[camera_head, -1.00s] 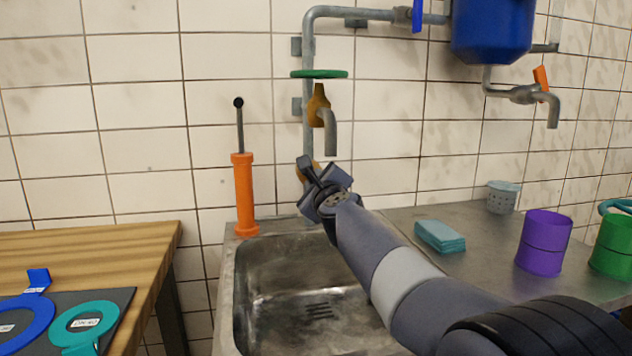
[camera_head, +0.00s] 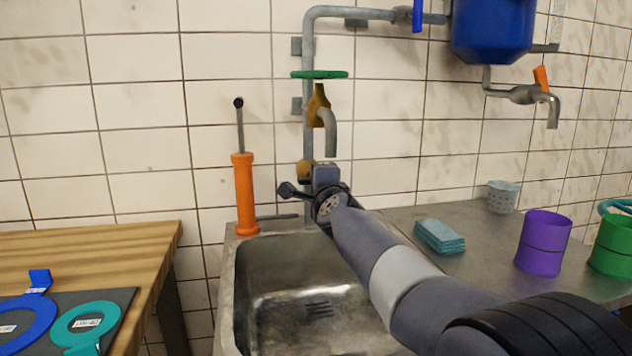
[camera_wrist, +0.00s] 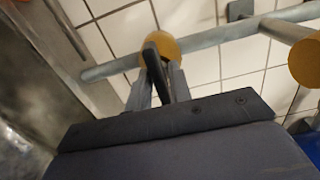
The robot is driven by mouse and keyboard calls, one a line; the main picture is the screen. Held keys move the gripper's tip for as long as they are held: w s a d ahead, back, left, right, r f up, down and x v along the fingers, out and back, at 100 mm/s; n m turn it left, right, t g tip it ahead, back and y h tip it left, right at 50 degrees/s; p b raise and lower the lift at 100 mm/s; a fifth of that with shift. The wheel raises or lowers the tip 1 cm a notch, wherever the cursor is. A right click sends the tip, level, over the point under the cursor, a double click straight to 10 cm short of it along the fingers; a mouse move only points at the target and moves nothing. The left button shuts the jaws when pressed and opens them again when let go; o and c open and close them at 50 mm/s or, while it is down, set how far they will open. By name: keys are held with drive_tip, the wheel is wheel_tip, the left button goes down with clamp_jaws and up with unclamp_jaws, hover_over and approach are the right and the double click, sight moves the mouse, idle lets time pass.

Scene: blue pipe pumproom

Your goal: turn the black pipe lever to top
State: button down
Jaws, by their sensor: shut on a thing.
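The black pipe lever (camera_wrist: 155,68) shows in the wrist view, running from a yellow ball-shaped valve body (camera_wrist: 163,44) on the grey pipe (camera_wrist: 215,36). My gripper (camera_wrist: 160,85) has its two fingers on either side of the lever, shut on it. In the head view, my gripper (camera_head: 324,174) is at the lower part of the upright pipe (camera_head: 308,143), just right of and below the yellow valve (camera_head: 305,168). The lever is hidden there behind my gripper.
A green handwheel (camera_head: 320,74) and a brass tap (camera_head: 319,106) are above my gripper. An orange pump-like cylinder (camera_head: 244,194) stands to the left. Below is the metal sink (camera_head: 241,300). A teal sponge (camera_head: 439,236) and purple cup (camera_head: 543,242) are on the right counter.

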drive_tip(key=shift+f+n, duration=0.1)
drive_tip(key=shift+n, duration=0.2)
drive_tip(key=c, duration=1.5)
unclamp_jaws()
drive_tip(key=shift+s, duration=0.1)
drive_tip(key=s, duration=0.3)
drive_tip(key=s+d, duration=0.1)
drive_tip(key=s, duration=0.3)
drive_tip(key=s+d, duration=0.1)
drive_tip(key=s, duration=0.2)
drive_tip(key=shift+s+b, duration=0.2)
drive_tip(key=shift+b, duration=0.15)
drive_tip(key=w, duration=0.3)
drive_tip(key=w+a, duration=0.1)
drive_tip(key=w, duration=0.3)
drive_tip(key=w+a, duration=0.1)
drive_tip(key=w, duration=0.2)
drive_tip(key=shift+w+p, duration=0.35)
